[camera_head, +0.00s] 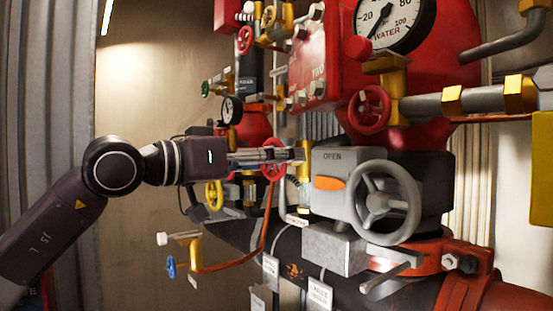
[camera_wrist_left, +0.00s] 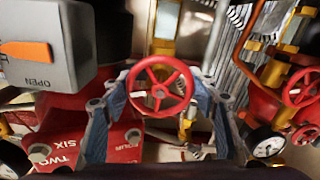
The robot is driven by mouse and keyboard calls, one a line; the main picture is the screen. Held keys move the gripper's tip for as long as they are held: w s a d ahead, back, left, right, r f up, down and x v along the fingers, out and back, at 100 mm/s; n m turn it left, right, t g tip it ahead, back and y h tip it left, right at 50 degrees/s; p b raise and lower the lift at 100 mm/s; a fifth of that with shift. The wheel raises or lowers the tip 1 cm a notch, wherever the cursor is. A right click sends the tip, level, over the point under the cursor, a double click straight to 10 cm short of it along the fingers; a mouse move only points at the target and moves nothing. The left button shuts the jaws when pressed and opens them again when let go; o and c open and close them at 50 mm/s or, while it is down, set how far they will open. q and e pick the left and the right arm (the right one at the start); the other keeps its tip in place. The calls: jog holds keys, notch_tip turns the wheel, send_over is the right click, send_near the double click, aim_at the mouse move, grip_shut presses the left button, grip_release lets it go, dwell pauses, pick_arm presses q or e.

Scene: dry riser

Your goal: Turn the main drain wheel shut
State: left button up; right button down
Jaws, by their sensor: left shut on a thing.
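A small red spoked handwheel (camera_wrist_left: 160,87) sits between the fingers of my left gripper (camera_wrist_left: 161,84) in the wrist view. The fingers are shut on its rim from both sides. In the head view the same red wheel (camera_head: 273,170) is partly hidden behind my left gripper (camera_head: 280,155), which reaches in from the left. A brass valve body (camera_head: 304,162) stands just beyond the fingertips. I cannot read a label naming this wheel as the main drain. My right gripper is not in view.
A grey box marked OPEN (camera_head: 340,180), with an orange indicator and a large grey handwheel (camera_head: 384,203), stands close right of the fingers. Other red wheels (camera_head: 369,109), a yellow wheel (camera_head: 214,195) and a water gauge (camera_head: 394,22) crowd the pipework. The left wall side is freer.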

pick_arm(q)
jog(key=shift+f, duration=0.3)
jog(key=o, duration=0.9)
jog(key=shift+o, duration=1.3)
jog(key=shift+r, duration=0.15)
jog(key=v, duration=1.2)
